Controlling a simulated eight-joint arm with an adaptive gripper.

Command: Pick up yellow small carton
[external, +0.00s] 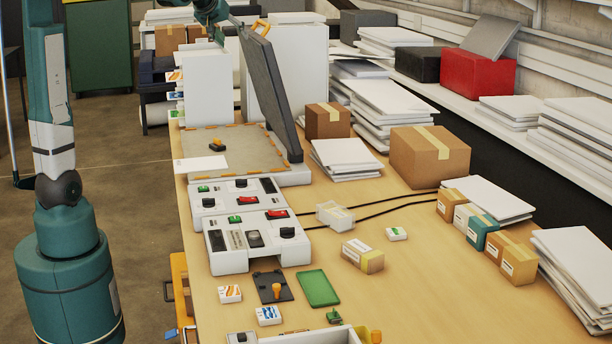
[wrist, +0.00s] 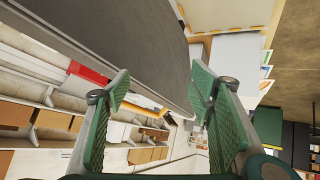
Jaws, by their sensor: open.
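Small cartons lie on the table in the external view. One tan carton with a yellow band (external: 362,256) sits alone near the middle. A row at the right has a tan carton (external: 451,205), a white one (external: 466,218), a teal one (external: 481,234) and a yellowish-tan one (external: 511,258). I cannot tell for sure which is the yellow small carton. My gripper (external: 218,38) is at the top, high over the far end of the table, well away from them.
The laminator's raised grey lid (external: 270,90) stands close to my gripper; it also fills much of the wrist view (wrist: 125,40). Control boxes (external: 255,240), a large carton (external: 430,155) and paper stacks (external: 345,158) occupy the table. Some bare table lies around the banded carton.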

